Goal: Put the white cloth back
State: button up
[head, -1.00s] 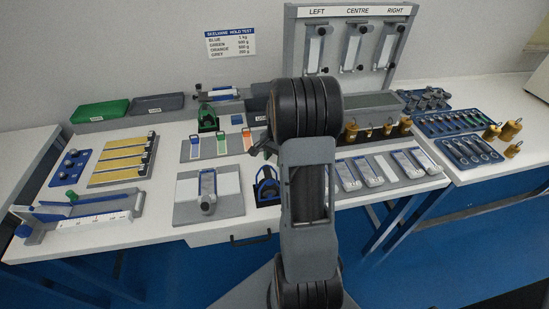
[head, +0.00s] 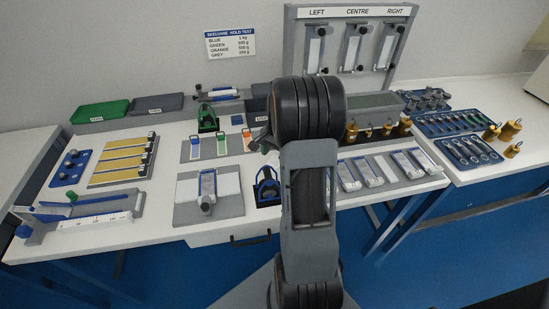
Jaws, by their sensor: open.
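A small white patch (head: 272,158) shows just behind the blue-framed stand (head: 268,186), left of my arm. It may be the white cloth, but it is too small and partly covered to be sure. My gripper (head: 260,140) shows only in part at the left edge of my arm, above and behind that patch. Its jaws are open, and I see nothing held in them. My arm hides the bench directly behind it.
A grey plate with a clamped strip (head: 235,208) lies left of the stand. Colored strips (head: 222,146) lie behind it. Brass weights (head: 367,132) stand right of my arm. A rack with three hanging clamps (head: 352,50) rises at the back.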

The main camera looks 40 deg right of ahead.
notch_tip(320, 180, up, 9)
jog(key=s+a+n+t, duration=0.1)
jog(key=s+a+n, duration=0.3)
jog(key=a, duration=0.3)
jog(key=s+a+r+n+t, duration=0.1)
jog(key=s+a+n, duration=0.3)
jog(key=a, duration=0.3)
jog(key=s+a+r+n+t+h, duration=0.1)
jog(key=s+a+n, duration=0.3)
jog(key=a+n, duration=0.2)
jog(key=shift+a+t+p, duration=0.3)
jog(key=shift+a+p, duration=0.05)
jog(key=shift+a, duration=0.2)
jog(key=shift+s+r, duration=0.1)
notch_tip(320, 180, up, 6)
jog(key=p, duration=0.4)
jog(key=shift+s+p, duration=0.1)
jog(key=shift+p, duration=0.3)
